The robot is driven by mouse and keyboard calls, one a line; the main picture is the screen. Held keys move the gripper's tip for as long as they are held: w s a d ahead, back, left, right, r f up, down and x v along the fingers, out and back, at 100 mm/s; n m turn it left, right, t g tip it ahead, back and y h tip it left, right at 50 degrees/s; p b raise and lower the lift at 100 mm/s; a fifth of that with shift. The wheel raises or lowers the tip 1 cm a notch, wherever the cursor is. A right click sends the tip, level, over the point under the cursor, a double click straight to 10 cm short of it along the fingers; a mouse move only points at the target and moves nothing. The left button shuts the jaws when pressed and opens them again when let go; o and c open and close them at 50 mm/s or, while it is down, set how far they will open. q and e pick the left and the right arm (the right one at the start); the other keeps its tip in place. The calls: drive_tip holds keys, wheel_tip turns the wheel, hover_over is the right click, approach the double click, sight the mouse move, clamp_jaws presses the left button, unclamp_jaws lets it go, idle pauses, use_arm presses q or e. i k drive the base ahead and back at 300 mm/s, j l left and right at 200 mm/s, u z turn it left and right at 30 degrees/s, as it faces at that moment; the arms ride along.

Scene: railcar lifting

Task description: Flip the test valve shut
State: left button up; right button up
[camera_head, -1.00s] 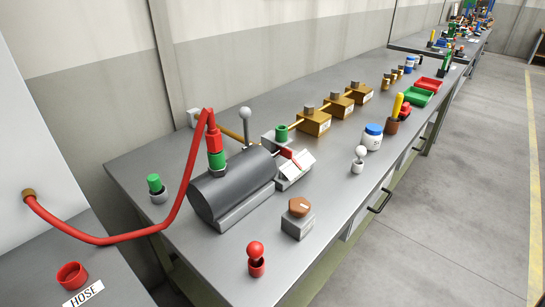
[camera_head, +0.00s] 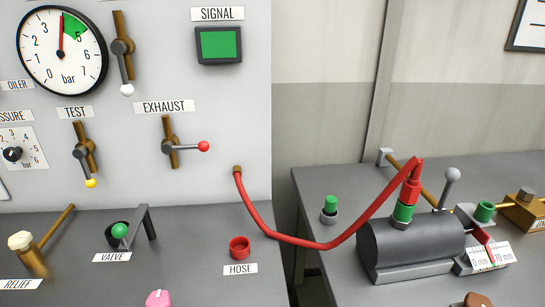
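The test valve (camera_head: 83,151) is on the white panel under the TEST label (camera_head: 75,113). It has an upright brass pipe and a grey lever ending in a yellow knob (camera_head: 90,183). The lever points down, roughly along the pipe. To its right, the exhaust valve (camera_head: 170,148) has a red-knobbed lever pointing right, across its pipe. Above, another valve (camera_head: 122,46) has a white-knobbed lever pointing down. The pressure gauge (camera_head: 62,50) has its red needle near the top, at the edge of the green sector. Neither gripper is in view.
The signal screen (camera_head: 219,45) is green. A red hose (camera_head: 325,245) runs from the panel to the grey cylinder (camera_head: 412,245) on the right bench. Below the panel stand the RELIEF valve (camera_head: 28,250), a green-knobbed VALVE lever (camera_head: 119,231) and a red HOSE holder (camera_head: 239,247).

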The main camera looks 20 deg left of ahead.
sight(79, 152)
drive_tip(key=u, duration=1.75)
drive_tip(key=j, duration=0.05)
